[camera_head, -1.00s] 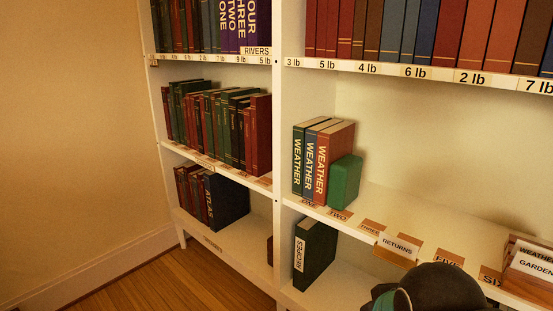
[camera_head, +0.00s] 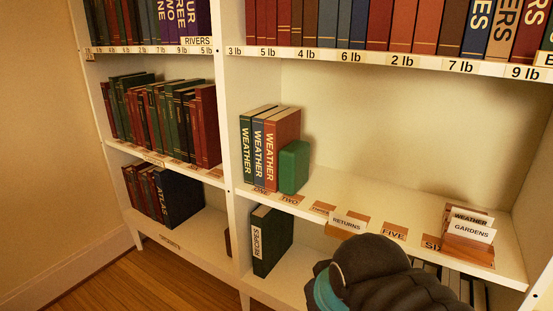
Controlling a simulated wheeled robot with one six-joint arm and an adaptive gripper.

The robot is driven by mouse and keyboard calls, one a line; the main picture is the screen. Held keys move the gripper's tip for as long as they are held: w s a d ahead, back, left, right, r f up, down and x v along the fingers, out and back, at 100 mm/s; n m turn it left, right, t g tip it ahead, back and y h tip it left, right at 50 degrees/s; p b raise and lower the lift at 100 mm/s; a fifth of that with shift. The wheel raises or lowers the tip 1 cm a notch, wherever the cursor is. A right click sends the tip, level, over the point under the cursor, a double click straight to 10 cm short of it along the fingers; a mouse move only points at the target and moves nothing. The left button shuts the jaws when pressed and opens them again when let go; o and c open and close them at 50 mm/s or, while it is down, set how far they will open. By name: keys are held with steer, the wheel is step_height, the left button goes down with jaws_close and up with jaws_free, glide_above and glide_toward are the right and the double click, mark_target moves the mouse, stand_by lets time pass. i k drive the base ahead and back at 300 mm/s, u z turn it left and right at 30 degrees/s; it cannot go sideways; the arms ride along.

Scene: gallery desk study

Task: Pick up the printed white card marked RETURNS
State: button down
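The white card marked RETURNS (camera_head: 347,223) stands on the middle shelf of the right bay. It rests against a small brown wooden block, between the THREE and FIVE labels. My arm, dark grey with a teal band, rises at the bottom of the view, below and right of the card. The fingertips of my gripper do not show, so whether it is open or shut is hidden.
Three WEATHER books (camera_head: 268,148) and a green block (camera_head: 294,167) stand left on the same shelf. A wooden holder (camera_head: 467,246) with WEATHER and GARDENS cards stands right. The shelf behind the card is clear.

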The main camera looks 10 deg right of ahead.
mark_target(357, 226)
steer(key=u, duration=1.85)
steer(key=i, duration=2.25)
steer(key=z, duration=3.5)
